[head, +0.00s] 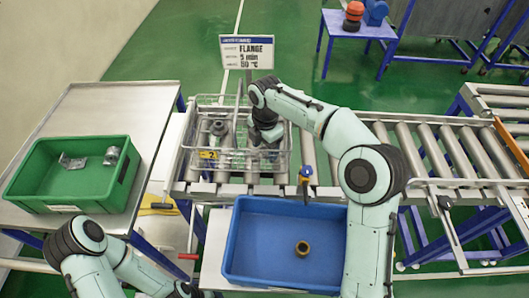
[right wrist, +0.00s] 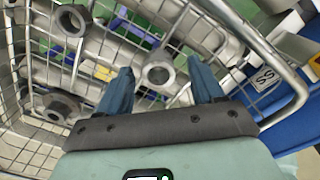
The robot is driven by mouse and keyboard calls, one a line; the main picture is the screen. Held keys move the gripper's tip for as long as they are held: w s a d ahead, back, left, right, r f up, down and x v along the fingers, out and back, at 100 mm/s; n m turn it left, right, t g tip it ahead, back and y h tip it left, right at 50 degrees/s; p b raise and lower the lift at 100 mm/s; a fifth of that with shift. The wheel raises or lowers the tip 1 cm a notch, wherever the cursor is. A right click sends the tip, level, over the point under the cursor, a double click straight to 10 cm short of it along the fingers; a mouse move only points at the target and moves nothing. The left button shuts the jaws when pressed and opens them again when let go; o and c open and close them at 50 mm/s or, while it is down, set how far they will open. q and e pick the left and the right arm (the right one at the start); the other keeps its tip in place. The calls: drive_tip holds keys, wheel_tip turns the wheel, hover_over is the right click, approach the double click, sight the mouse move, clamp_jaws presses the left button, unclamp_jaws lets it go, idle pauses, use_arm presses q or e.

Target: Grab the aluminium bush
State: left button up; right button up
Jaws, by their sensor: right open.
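A wire basket (head: 197,101) holding several grey metal parts stands on the roller conveyor. My right gripper (head: 264,145) reaches down into its right half. In the right wrist view, the open fingers (right wrist: 161,82) stand either side of a light grey ringed cylinder (right wrist: 160,76), which looks like an aluminium bush; I cannot tell if they touch it. A similar light grey ringed part (right wrist: 69,20) lies at the upper left. A darker flanged part (right wrist: 62,108) lies at the lower left. My left arm shows at the bottom left in the head view, its gripper out of view.
A green crate (head: 22,178) with metal brackets stands on the left table (head: 110,100). The conveyor rollers (head: 440,150) at right are clear.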

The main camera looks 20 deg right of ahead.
drive_tip(key=shift+w, duration=0.15)
drive_tip(key=c, duration=1.1)
drive_tip(key=shift+r, duration=0.1)
drive_tip(key=shift+c, duration=0.2)
drive_tip(key=shift+r, duration=0.1)
